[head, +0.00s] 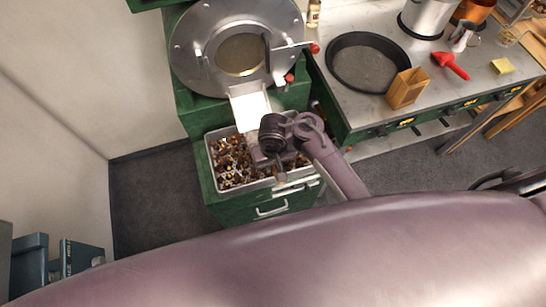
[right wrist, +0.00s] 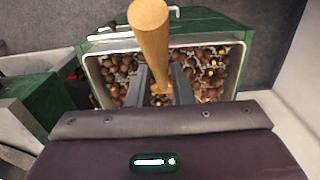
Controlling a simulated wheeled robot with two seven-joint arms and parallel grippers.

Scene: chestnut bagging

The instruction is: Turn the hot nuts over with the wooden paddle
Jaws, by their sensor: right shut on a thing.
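The nuts (head: 232,165) are brown chestnuts lying in a metal tray (head: 215,178) set in a green cabinet; they also show in the right wrist view (right wrist: 208,60). My right gripper (right wrist: 160,88) is over the tray, shut on the wooden paddle (right wrist: 150,35). The paddle's round pale handle rises towards the wrist camera, and its lower end is among or just above the nuts; I cannot tell which. In the head view my right wrist covers part of the tray and most of the paddle. My left gripper is not in view.
A round metal roaster door (head: 190,60) with a white chute (head: 250,108) stands behind the tray. The floor left of the cabinet is clear.

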